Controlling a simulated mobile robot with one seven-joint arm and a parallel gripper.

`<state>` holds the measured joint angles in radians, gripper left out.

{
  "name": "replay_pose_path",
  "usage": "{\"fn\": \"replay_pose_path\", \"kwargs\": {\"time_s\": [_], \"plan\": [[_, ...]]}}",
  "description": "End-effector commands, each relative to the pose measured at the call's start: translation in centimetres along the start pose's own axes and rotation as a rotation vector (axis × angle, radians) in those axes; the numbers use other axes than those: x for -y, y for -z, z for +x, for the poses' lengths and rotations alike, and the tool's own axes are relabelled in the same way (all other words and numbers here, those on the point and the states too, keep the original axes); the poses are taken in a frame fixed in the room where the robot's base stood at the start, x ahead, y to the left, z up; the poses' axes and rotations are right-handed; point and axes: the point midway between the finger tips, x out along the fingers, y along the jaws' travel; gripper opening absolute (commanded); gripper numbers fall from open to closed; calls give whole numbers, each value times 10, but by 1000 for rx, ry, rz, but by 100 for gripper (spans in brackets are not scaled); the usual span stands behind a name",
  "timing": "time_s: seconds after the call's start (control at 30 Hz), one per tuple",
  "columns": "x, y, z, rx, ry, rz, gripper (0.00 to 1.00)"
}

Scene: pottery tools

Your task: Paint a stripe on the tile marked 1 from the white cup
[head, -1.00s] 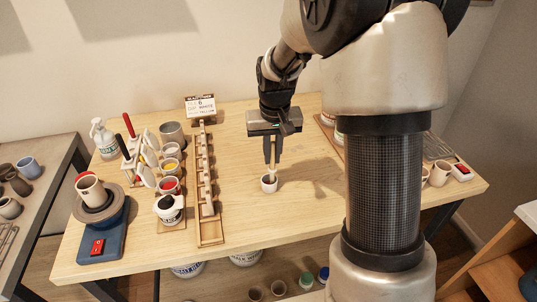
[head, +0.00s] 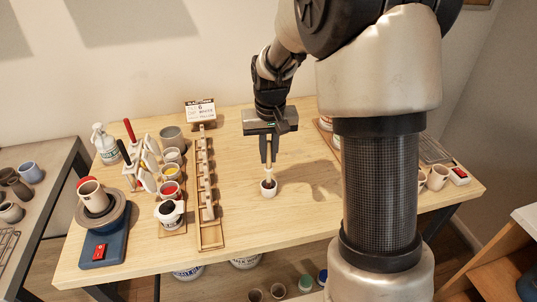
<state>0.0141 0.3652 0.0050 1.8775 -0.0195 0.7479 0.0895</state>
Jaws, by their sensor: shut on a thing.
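My gripper (head: 268,160) points down over the middle of the table, shut on a thin brush (head: 268,179). Left of the rack stands a row of paint cups, with a white one (head: 173,155), a yellow one (head: 172,172), a red one (head: 169,189) and a dark one (head: 170,211).
A printed sign (head: 200,111) stands behind the rack. A tool holder (head: 140,165), a spray bottle (head: 104,143) and a blue pottery wheel (head: 103,240) are at the left. Bare table (head: 236,200) lies between rack and pot. My arm hides part of the right side.

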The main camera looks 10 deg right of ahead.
Motion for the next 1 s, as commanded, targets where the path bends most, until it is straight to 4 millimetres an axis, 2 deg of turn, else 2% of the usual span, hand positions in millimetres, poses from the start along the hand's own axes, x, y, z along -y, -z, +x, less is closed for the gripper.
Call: {"fn": "replay_pose_path", "kwargs": {"time_s": [0.03, 0.43, 0.83, 0.93, 1.0], "plan": [[0, 1, -7, -1, 0, 0, 0], [0, 5, -34, 0, 0, 0, 0], [0, 7, -36, 0, 1, 2, 0], [-1, 18, -38, 3, 8, 14, 0], [-2, 34, -40, 6, 21, 35, 0]]}}
